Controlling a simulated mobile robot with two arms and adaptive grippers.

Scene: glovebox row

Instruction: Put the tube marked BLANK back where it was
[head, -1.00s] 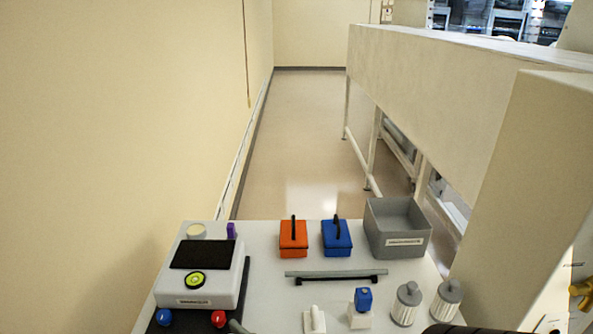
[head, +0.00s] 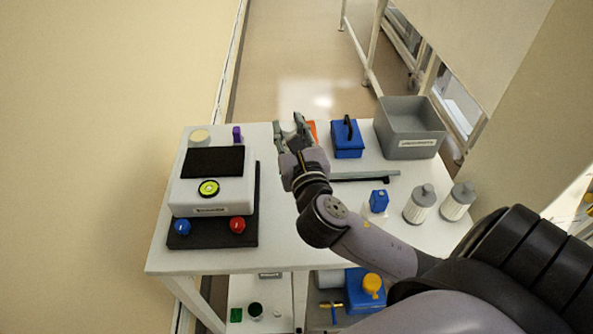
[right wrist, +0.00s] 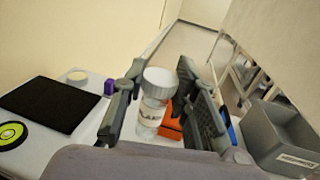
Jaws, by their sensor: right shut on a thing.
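A clear tube with a white cap and a white label (right wrist: 153,103) stands roughly upright between the fingers of my right gripper (right wrist: 162,80) in the right wrist view. The dark lettering on its label is only partly readable, ending in what looks like "ANK". In the head view my right gripper (head: 290,127) is over the table's far middle part, shut on the tube, which is mostly hidden there by the fingers. Whether the tube's foot touches anything cannot be told. My left gripper is not in view.
The white table (head: 200,262) holds a white device (head: 212,182) on the left. An orange box (right wrist: 171,124) is behind the gripper, with a blue box (head: 347,140) and grey bin (head: 408,147) to the right. Two ribbed canisters (head: 420,203) stand front right.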

